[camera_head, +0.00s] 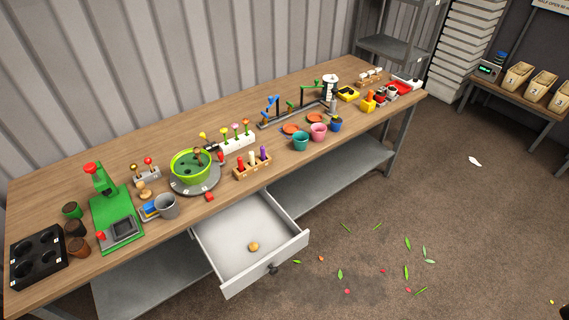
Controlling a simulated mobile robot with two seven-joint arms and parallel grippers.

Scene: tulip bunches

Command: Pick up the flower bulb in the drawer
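The flower bulb (254,246) is a small tan-orange round thing lying on the floor of the drawer, right of its middle. The white drawer (231,228) is pulled out from under the long wooden table, with a dark knob (273,268) on its front. Nothing else shows inside the drawer. Neither of my grippers is in view.
The wooden tabletop (120,170) carries a green press (113,205), a green bowl (191,165), a grey cup (166,206) and a marker rack (253,164). Leaves and petals lie on the brown floor (450,220). The space above the drawer is clear.

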